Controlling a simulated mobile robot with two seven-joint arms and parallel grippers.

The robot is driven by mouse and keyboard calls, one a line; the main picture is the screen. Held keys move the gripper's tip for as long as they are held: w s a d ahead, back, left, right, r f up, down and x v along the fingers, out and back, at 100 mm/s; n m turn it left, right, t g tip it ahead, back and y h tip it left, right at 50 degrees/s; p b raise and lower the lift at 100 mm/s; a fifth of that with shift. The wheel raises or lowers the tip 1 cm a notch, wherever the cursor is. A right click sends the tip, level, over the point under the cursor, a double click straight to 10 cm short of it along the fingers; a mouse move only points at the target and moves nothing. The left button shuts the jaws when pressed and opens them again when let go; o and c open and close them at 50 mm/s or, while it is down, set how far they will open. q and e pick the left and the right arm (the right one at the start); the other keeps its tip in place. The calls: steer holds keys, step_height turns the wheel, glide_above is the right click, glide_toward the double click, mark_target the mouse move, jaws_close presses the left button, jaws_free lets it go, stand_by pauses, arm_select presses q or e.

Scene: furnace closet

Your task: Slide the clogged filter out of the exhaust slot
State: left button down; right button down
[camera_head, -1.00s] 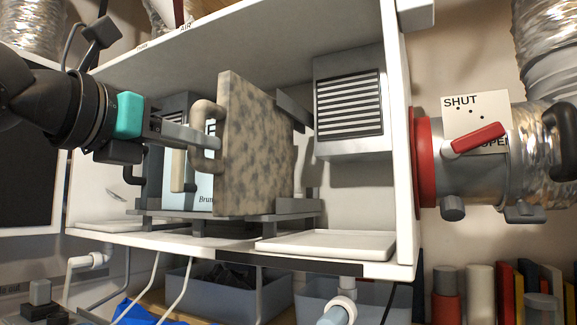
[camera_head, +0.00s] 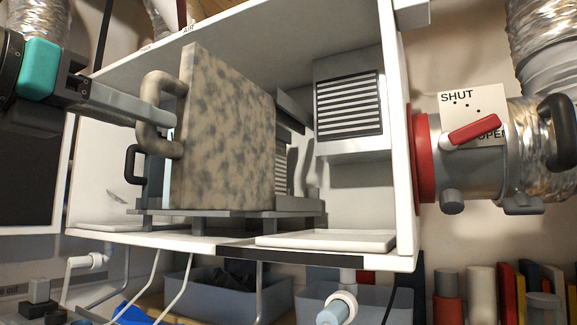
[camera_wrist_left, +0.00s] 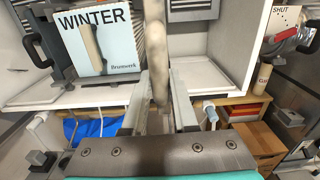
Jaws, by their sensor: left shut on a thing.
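The clogged filter (camera_head: 228,130) is a beige square panel with dark grey blotches and a loop handle (camera_head: 146,130) on its left edge. My left gripper (camera_head: 150,110) is shut on this handle. In the left wrist view the filter (camera_wrist_left: 155,30) shows nearly edge-on between the fingers (camera_wrist_left: 158,100). It stands upright over the grey slotted base (camera_head: 300,216) inside the white cabinet. Whether its lower edge still touches the base cannot be told. My right gripper is not in view.
The cabinet holds a louvered grey box (camera_head: 349,105) and a white tray (camera_head: 325,240). A panel marked WINTER (camera_wrist_left: 98,42) stands beside the filter. A red valve lever (camera_head: 473,130) is outside at right. Grey bins (camera_head: 205,290) lie below.

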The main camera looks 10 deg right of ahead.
arm_select(q)
steer(key=shift+s+a+r, duration=0.1)
steer(key=shift+s+r, duration=0.05)
steer(key=shift+r, duration=0.05)
stand_by(0.5)
steer(key=b+v, duration=0.1)
steer(key=v, duration=0.8)
stand_by(0.6)
steer(key=shift+r, duration=0.1)
step_height(320, 180, up, 3)
steer(key=p, duration=0.3)
stand_by(0.5)
